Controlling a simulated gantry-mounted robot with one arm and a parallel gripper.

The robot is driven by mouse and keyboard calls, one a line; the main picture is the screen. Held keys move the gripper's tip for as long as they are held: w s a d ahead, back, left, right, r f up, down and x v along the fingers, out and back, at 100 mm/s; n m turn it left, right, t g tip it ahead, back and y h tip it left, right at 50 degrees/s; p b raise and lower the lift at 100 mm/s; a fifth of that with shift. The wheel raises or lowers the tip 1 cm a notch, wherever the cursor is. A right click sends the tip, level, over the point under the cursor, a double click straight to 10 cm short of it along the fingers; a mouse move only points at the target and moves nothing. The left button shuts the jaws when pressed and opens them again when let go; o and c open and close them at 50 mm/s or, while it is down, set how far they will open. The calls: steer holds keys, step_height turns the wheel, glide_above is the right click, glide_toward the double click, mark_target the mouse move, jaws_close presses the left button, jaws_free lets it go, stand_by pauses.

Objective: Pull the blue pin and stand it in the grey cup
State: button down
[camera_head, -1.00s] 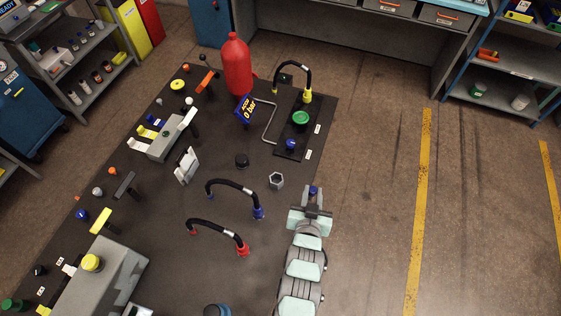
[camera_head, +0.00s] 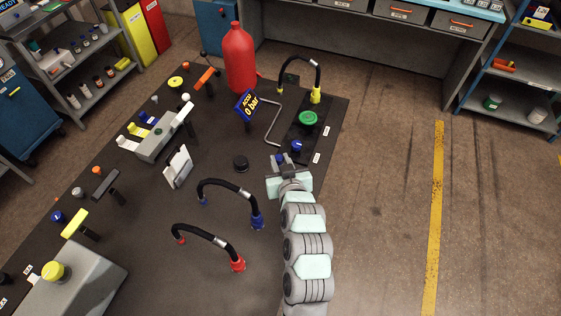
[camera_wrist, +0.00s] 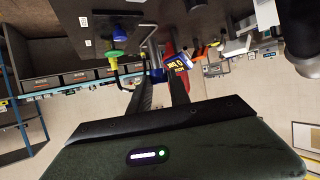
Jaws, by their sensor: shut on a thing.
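My gripper (camera_head: 279,162) is shut on the blue pin (camera_head: 281,157) above the dark table, just left of the black plate with the green knob. Only the pin's blue upper part shows in the head view. In the wrist view the blue pin (camera_wrist: 157,75) shows between the far ends of my two fingers. The grey cup does not show now. In the head view my gripper and wrist cover the spot where it stood. I cannot tell how high the pin is above the cup.
A blue knob (camera_head: 296,146) and a green knob (camera_head: 307,118) sit close by on the plate. A bent metal handle (camera_head: 272,122) stands behind. Open floor lies right.

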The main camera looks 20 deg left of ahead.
steer(key=shift+f+b, duration=0.15)
steer(key=shift+b, duration=0.15)
steer(key=shift+f+b, duration=1.8)
steer(key=shift+f, duration=0.95)
steer(key=shift+b, duration=0.5)
steer(key=shift+f+b, duration=1.85)
steer(key=shift+f, duration=0.95)
steer(key=c, duration=1.1)
jaws_free()
steer(key=shift+s+d+r, duration=0.3)
steer(key=shift+s+d, duration=0.05)
steer(key=v, duration=0.9)
steer(key=shift+s+d+p, duration=0.2)
steer(key=shift+s+p, duration=0.1)
steer(key=shift+s, duration=0.05)
